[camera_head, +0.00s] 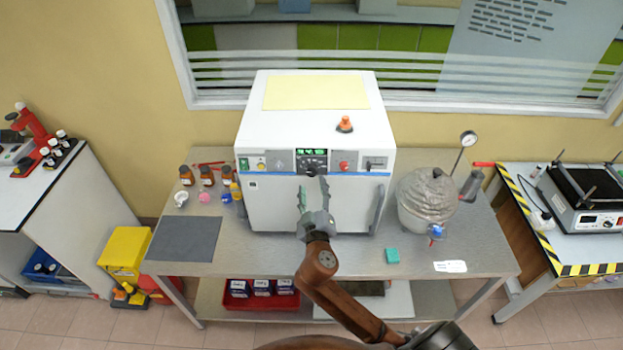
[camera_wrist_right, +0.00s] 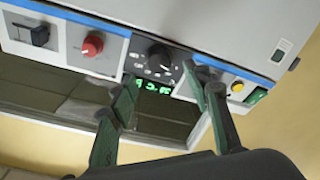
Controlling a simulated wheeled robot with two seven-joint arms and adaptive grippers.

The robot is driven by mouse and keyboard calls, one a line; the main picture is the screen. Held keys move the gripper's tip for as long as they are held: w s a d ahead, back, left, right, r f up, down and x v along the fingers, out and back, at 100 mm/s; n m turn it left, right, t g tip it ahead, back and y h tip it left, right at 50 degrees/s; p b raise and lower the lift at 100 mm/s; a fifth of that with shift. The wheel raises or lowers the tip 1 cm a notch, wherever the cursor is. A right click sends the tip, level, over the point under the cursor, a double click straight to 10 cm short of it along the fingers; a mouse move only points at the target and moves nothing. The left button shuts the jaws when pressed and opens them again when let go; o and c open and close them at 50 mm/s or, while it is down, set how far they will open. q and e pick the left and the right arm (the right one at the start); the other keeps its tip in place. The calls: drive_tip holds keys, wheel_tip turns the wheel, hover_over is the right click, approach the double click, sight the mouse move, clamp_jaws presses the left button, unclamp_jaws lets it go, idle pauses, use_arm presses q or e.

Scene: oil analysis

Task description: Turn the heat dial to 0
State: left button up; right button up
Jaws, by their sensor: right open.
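The heat dial (camera_wrist_right: 159,54) is a small round black knob with marks around it, on the dark centre panel of a white oven-like machine (camera_head: 268,125). In the right wrist view it shows upside down, just beyond and between my fingertips. In the head view the dial (camera_head: 311,170) is small, right above the gripper. My right gripper (camera_head: 313,185) is open, with its fingers pointing at the panel; it also shows in the right wrist view (camera_wrist_right: 165,80). I cannot tell whether a finger touches the panel. The dial's setting is too small to read. My left gripper is not in view.
Green digits (camera_wrist_right: 153,87) glow beside the dial. A red knob (camera_wrist_right: 92,44), a black switch (camera_wrist_right: 38,34) and a yellow button (camera_wrist_right: 238,86) sit on the same front. Brown bottles (camera_head: 206,175) stand left; a wrapped round vessel (camera_head: 427,200) stands right.

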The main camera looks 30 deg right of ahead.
drive_tip(key=v, duration=0.6)
idle(0.3)
